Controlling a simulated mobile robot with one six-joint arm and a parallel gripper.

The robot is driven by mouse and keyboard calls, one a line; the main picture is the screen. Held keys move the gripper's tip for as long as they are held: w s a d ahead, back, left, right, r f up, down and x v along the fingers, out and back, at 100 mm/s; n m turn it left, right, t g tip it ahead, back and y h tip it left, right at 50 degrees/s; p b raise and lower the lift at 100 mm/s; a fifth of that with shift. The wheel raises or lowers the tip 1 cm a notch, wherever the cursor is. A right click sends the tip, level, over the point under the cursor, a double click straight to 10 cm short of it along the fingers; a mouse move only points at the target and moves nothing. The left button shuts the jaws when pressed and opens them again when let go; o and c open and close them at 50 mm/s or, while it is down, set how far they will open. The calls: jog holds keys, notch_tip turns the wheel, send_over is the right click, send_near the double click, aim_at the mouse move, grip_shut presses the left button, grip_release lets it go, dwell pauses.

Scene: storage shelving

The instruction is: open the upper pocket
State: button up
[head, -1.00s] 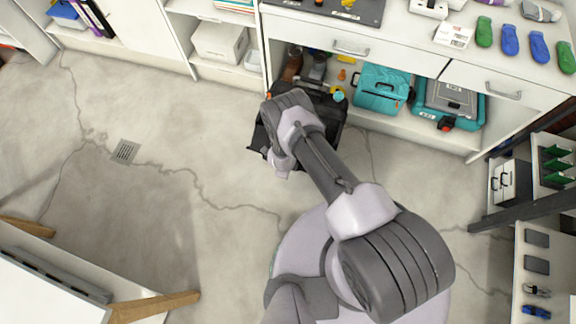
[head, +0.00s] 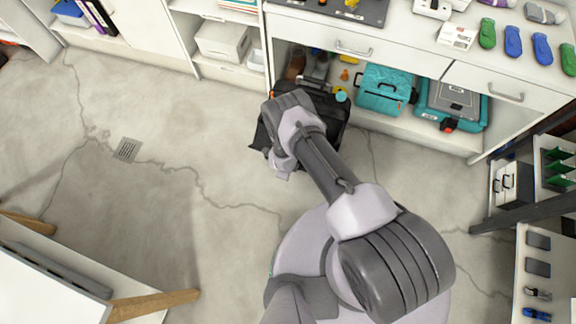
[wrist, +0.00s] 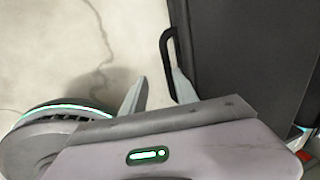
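A black bag or case (head: 333,108) stands at the front of the lower shelf, largely hidden behind my arm in the head view. In the wrist view its dark grey face (wrist: 245,45) fills the right side, with a thin black loop (wrist: 165,45) at its left edge. My gripper (wrist: 161,76) has its two pale fingers apart. The loop's lower end lies beside the right finger, within the gap; contact cannot be told. In the head view my gripper is hidden behind my wrist. No pocket opening can be made out.
Teal cases (head: 384,90) and (head: 452,104) sit on the lower shelf right of the bag. A white drawer front (head: 345,44) is above. Concrete floor (head: 180,110) is clear to the left. A dark rack (head: 530,215) stands at the right.

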jog(key=shift+s+f, duration=0.55)
jog(key=shift+s, duration=0.05)
jog(key=w+p+v, duration=0.1)
jog(key=p+v, duration=1.1)
jog(key=v, duration=0.6)
jog(key=shift+r, duration=0.2)
jog(key=shift+w, duration=0.1)
